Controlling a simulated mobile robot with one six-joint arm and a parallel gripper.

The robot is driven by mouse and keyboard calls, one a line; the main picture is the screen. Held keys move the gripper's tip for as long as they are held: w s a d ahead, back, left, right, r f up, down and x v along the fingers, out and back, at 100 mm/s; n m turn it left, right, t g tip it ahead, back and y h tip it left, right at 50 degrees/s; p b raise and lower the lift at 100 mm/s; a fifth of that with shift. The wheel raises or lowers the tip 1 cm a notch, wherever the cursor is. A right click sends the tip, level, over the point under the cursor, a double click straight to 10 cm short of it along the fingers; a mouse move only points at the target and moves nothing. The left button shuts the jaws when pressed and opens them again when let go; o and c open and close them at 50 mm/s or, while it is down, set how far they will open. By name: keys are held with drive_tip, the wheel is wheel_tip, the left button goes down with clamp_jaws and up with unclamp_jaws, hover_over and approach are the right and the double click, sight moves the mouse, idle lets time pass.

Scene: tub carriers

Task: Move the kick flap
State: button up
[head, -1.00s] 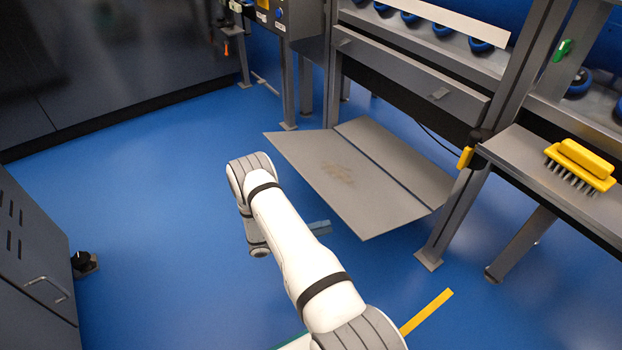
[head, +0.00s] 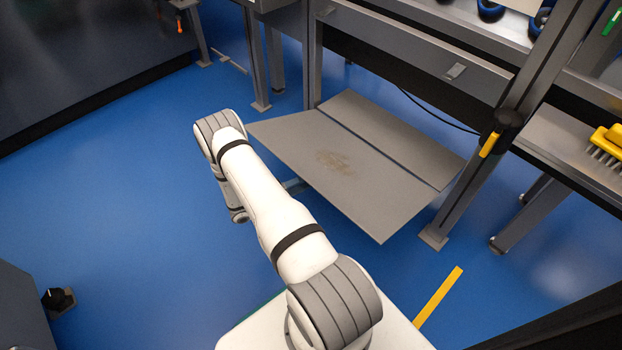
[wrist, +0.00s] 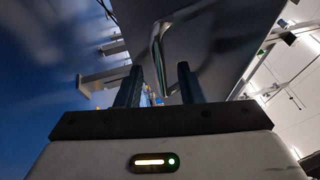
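The kick flap (head: 340,185) is a grey flat panel with a worn brown patch, low under the machine frame in the head view. It is tilted, its front edge out over the blue floor. A second grey strip (head: 390,137) lies along its back edge. In the wrist view the flap's underside (wrist: 215,45) looms just ahead of my gripper (wrist: 160,85), whose two dark fingers stand apart with nothing clearly held. In the head view the gripper is mostly hidden beneath the flap's left edge. I cannot tell whether the fingers touch the flap.
A frame post (head: 490,130) with a yellow handle (head: 490,144) stands right of the flap. A yellow brush (head: 608,145) lies on the shelf at right. A yellow floor strip (head: 438,297) lies in front.

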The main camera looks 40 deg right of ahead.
drive_tip(key=shift+b+x, duration=0.3)
drive_tip(key=shift+x, duration=1.5)
drive_tip(key=shift+s, duration=0.1)
clamp_jaws()
